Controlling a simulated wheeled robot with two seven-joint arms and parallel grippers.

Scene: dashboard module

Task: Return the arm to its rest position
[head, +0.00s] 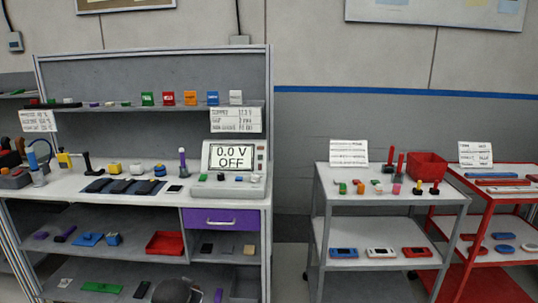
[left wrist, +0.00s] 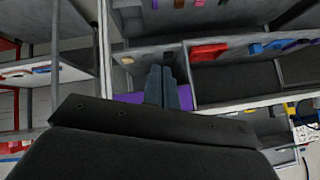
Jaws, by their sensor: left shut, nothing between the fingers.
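My left gripper (left wrist: 162,72) shows in the left wrist view with its two dark fingers together and nothing between them. Behind the fingers is the purple drawer front (left wrist: 128,98), partly hidden by the gripper body. In the head view the purple drawer (head: 222,219) sits under the workbench top and looks shut. A dark rounded shape (head: 172,291) at the bottom edge of the head view looks like part of my left arm; its fingers cannot be made out there. My right gripper is in neither view.
The workbench (head: 120,196) holds a meter (head: 234,160) reading "0.0 V OFF" and several small tools. A red tray (head: 165,243) is on its lower shelf. A grey cart (head: 330,187) and a red cart (head: 470,190) stand to the right. Floor shows between bench and grey cart.

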